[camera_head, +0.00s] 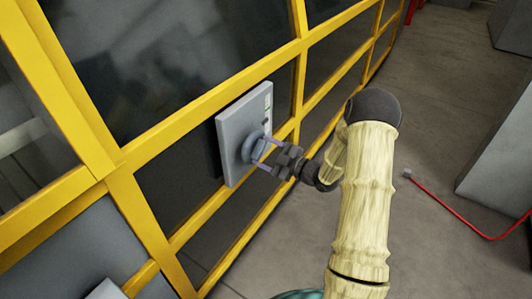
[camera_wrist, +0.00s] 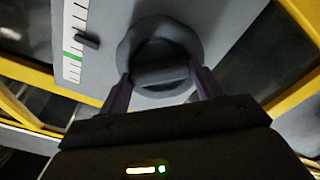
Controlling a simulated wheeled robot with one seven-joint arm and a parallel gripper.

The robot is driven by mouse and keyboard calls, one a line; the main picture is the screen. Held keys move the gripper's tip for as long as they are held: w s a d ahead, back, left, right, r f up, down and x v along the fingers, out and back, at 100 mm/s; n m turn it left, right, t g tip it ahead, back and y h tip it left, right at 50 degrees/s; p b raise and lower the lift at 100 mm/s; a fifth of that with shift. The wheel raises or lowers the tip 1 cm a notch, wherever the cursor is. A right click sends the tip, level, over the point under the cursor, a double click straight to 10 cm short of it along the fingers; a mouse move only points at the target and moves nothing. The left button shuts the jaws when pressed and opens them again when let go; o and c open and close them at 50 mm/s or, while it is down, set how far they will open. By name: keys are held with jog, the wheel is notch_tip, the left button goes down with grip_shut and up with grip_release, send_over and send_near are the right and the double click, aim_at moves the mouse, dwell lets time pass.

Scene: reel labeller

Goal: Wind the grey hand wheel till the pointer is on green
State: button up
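The grey hand wheel (camera_wrist: 160,42) sits on a light grey panel box (camera_head: 229,122) fixed to the yellow frame. It also shows in the head view (camera_head: 249,148). My gripper (camera_wrist: 162,75) faces the wheel, its two purple fingers wide apart, one at each side of the wheel's near part. I cannot tell whether they touch its rim. My gripper also shows in the head view (camera_head: 267,153). Left of the wheel in the wrist view is a white scale (camera_wrist: 74,30) with ticks and a green mark (camera_wrist: 72,57). The dark pointer (camera_wrist: 87,41) stands above the green mark, off it.
Yellow frame bars (camera_head: 215,97) with dark panes surround the box. A red cable (camera_head: 452,213) lies on the grey floor to the right, near a grey block (camera_head: 500,160).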

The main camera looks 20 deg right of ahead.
jog(key=c, duration=0.3)
jog(key=shift+c, duration=0.2)
jog(key=shift+m+p, duration=0.35)
jog(key=shift+m, duration=0.05)
jog(key=m+p, duration=0.2)
jog(key=m, duration=0.1)
jog(key=shift+r+m, duration=0.1)
jog(key=shift+m, duration=0.2)
jog(key=m+p, duration=0.3)
jog(key=m, duration=0.1)
jog(key=shift+m, duration=0.3)
jog(key=m+p, duration=0.3)
jog(key=m, duration=0.2)
jog(key=m+p, duration=0.1)
jog(key=m, duration=0.4)
jog(key=shift+p, duration=0.4)
